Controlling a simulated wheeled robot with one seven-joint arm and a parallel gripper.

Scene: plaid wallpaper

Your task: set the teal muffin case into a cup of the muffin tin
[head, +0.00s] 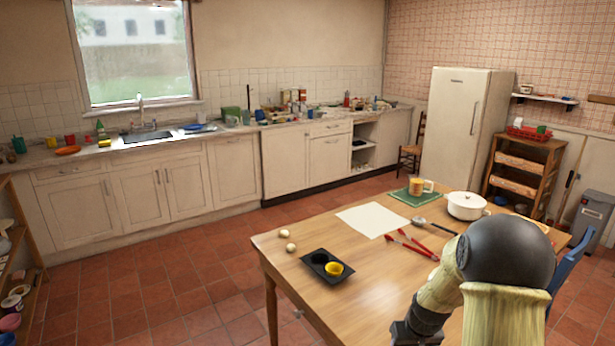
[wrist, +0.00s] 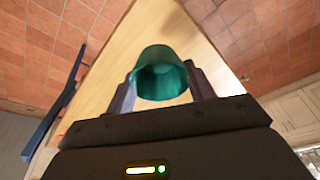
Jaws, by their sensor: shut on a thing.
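The teal muffin case (wrist: 161,75) is between the two fingers of my gripper (wrist: 160,92) in the wrist view. My gripper is shut on it, and its open mouth faces the camera. The wooden table top shows behind it; how high it is held I cannot tell. In the head view my arm hides the case, and only part of my gripper's dark body shows at the lower edge. The black muffin tin (head: 318,260) lies on the table's near left part. A yellow case (head: 334,268) sits in its right cup; the left cup looks empty.
The wooden table (head: 350,297) also holds two eggs (head: 287,240) left of the tin, red tongs (head: 412,243), a white sheet (head: 373,220), a ladle (head: 434,227), a white pot (head: 466,205) and a mug on a green mat (head: 414,197). Bare table lies right of the tin.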

